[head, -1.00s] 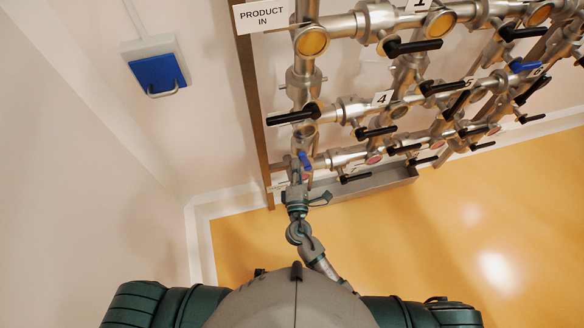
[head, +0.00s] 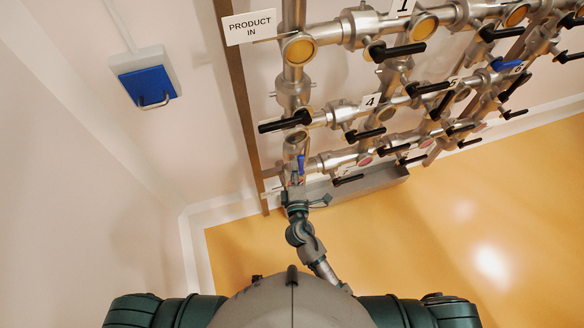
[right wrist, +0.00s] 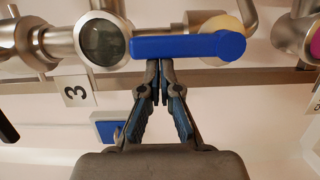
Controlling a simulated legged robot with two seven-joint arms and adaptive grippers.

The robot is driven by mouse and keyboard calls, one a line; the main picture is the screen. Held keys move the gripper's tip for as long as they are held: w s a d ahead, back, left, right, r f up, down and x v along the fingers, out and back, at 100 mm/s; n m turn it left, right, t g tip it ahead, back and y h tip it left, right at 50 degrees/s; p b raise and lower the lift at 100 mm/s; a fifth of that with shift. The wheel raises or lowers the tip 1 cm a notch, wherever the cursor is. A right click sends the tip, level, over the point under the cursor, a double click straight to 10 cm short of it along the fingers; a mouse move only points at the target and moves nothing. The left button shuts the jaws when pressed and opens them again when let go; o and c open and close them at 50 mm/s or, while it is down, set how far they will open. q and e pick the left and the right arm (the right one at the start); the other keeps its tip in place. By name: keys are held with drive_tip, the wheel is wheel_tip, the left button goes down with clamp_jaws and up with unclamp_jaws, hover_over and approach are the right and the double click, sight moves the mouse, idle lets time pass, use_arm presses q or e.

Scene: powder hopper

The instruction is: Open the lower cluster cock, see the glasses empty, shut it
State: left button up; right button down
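A blue lever (head: 301,164) sits low on the left upright pipe, and it also shows in the right wrist view (right wrist: 190,47), lying level across the pipe. My right gripper (head: 296,183) is just below it. In the right wrist view my fingers (right wrist: 161,75) are closed together, with their tips at the lever's lower edge; I cannot tell whether they touch it. In the head view a pinkish glass (head: 365,160) is on the bottom row. My left gripper is out of view.
Several black levers (head: 397,51) stick out from the pipe rack. Another blue lever (head: 505,65) is at the upper right. A grey trough (head: 365,183) runs under the rack. A blue wall box (head: 148,86) hangs at left. The yellow floor (head: 430,240) is clear.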

drive_tip(key=shift+w+d, duration=0.1)
drive_tip(key=shift+d, duration=0.2)
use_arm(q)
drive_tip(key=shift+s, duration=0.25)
use_arm(e)
drive_tip(key=s, duration=1.2)
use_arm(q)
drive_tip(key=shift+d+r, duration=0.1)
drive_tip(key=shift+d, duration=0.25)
use_arm(e)
drive_tip(key=shift+s+d, duration=0.1)
drive_tip(key=shift+d, duration=0.2)
